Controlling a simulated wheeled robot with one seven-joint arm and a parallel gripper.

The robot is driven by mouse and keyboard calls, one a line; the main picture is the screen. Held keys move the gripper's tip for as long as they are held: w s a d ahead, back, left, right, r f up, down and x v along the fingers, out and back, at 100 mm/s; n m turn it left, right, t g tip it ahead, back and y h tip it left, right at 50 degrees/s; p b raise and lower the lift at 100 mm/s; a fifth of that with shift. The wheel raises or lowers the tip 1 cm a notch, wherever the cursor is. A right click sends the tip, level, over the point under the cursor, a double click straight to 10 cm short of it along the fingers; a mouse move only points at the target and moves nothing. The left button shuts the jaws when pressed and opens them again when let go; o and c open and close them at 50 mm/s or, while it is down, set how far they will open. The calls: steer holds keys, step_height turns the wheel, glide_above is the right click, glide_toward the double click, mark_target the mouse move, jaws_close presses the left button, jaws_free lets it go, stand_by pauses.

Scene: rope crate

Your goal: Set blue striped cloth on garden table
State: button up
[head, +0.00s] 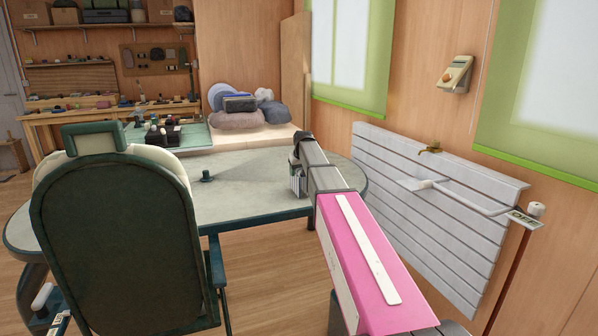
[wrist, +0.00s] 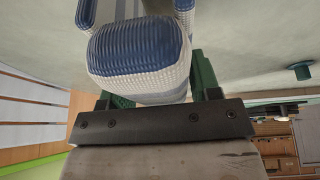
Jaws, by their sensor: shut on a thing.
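The blue striped cloth (wrist: 140,55) is a folded, ribbed bundle in blue and white, in the upper middle of the wrist view. My gripper (wrist: 155,88) is shut on it, with a green finger on either side. In the head view the cloth (head: 295,184) shows as a small striped patch below my gripper (head: 300,168), mostly hidden by my arm. The garden table (head: 255,193) is a pale round-ended top with a dark green rim. The cloth is over its right part; I cannot tell whether it touches the top.
A dark green chair (head: 120,240) stands at the near left side of the table. A small green knob-like fitting (head: 207,177) rises from the tabletop. A white slatted panel (head: 430,200) with a rod is on the right wall. The tabletop between fitting and gripper is clear.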

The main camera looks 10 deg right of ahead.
steer(key=shift+f, duration=0.25)
steer(key=o, duration=1.3)
steer(key=v, duration=1)
steer(key=shift+s+r, duration=0.15)
steer(key=shift+r, duration=0.2)
